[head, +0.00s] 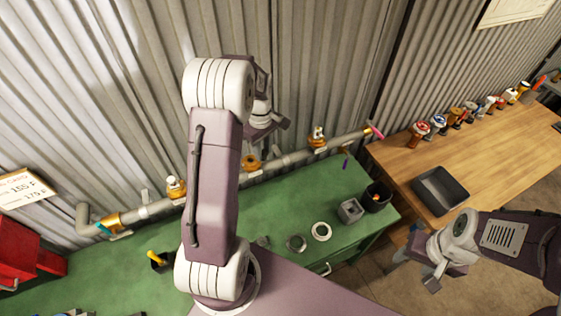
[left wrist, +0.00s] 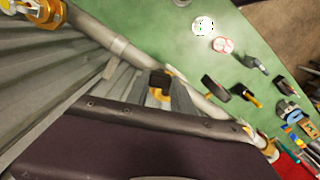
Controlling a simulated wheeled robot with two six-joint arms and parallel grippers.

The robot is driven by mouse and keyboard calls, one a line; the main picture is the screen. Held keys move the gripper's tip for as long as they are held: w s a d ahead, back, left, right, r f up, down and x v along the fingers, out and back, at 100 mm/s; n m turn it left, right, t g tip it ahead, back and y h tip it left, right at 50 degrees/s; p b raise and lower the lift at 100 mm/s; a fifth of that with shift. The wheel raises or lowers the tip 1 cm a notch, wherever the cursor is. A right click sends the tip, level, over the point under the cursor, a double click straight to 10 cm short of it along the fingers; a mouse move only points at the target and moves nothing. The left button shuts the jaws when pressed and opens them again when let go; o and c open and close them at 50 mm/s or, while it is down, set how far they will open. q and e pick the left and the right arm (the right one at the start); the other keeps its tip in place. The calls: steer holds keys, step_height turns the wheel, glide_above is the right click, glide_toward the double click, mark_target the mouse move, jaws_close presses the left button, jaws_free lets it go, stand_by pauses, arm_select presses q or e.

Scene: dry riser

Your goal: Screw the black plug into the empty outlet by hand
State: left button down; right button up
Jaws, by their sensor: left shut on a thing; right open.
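My left gripper (head: 265,124) is in front of the corrugated wall, above the pipe. In the left wrist view its fingers (left wrist: 161,86) are shut on the black plug (left wrist: 160,77). The plug cannot be made out in the head view. A brass outlet with nothing visible on it (head: 251,163) sits on the grey pipe (head: 290,158), below the gripper in the picture. Brass also shows just behind the plug in the wrist view; I cannot tell whether they touch. My right gripper (head: 437,272) is open and empty at the lower right.
Other brass outlets with fittings (head: 176,187) (head: 318,139) stand on the pipe. The green bench (head: 330,185) carries rings (head: 321,231), a grey block (head: 350,210) and a dark cup (head: 377,196). A wooden table (head: 465,150) holds a black tray (head: 440,190) and several valves.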

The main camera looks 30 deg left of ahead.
arm_select(q)
steer(key=s+a+r+n+p, duration=0.1)
steer(key=a+r+p, duration=0.3)
steer(key=r, duration=0.2)
steer(key=shift+a, duration=0.25)
arm_select(e)
step_height(320, 180, up, 7)
arm_select(q)
steer(key=shift+r, duration=0.1)
step_height(320, 180, down, 5)
steer(key=b, duration=0.3)
steer(key=shift+f+b, duration=0.3)
steer(key=shift+f, duration=0.05)
arm_select(e)
step_height(320, 180, down, 4)
steer(key=shift+r, duration=0.1)
steer(key=shift+r, duration=0.25)
